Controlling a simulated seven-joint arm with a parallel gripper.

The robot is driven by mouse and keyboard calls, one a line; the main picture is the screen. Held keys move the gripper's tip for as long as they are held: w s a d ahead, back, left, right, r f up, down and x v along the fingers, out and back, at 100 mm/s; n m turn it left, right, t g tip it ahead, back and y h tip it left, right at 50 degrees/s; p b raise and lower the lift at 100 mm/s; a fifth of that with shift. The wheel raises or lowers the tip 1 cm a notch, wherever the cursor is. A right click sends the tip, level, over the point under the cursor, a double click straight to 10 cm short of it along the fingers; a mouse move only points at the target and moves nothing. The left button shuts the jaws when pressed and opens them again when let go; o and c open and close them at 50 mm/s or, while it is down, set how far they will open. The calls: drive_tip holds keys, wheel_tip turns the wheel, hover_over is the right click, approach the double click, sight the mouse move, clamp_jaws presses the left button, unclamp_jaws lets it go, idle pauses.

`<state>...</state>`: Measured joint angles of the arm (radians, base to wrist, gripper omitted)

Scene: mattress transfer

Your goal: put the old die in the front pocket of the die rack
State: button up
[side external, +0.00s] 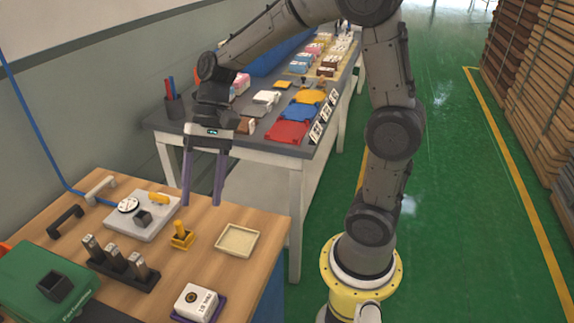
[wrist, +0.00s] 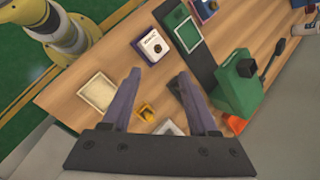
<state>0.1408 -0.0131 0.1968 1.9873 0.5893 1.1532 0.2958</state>
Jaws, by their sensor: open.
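The die rack (side external: 122,270) is a long black block on the wooden bench in the side external view. Several grey metal dies (side external: 113,256) stand upright in it in a row. I cannot tell for sure which piece is the old die. A small yellow piece with an upright post (side external: 181,237) stands right of the rack; it also shows between my fingers in the wrist view (wrist: 146,111). My gripper (side external: 202,203) points down above the bench, open and empty, fingers apart. In the wrist view my gripper (wrist: 159,74) partly covers the rack area.
A green machine (side external: 40,275) stands at the front left, a grey plate (side external: 130,222) with a dial and small blocks behind. A cream tray (side external: 237,241) and a white box (side external: 198,302) lie to the right. Bare wood shows between them. A blue cable (side external: 32,118) hangs at left.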

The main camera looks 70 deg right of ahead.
drive_tip(key=s+d+r+n+t+h, duration=0.2)
drive_tip(key=s+d+n+t+h, duration=0.1)
drive_tip(key=s, duration=0.4)
drive_tip(key=s+d+r+n+t+h, duration=0.2)
drive_tip(key=s+d+n+h, duration=0.1)
drive_tip(key=s, duration=0.4)
drive_tip(key=shift+s+d+n+t, duration=0.15)
drive_tip(key=shift+d+n+t, duration=0.3)
drive_tip(key=shift+n, duration=0.75)
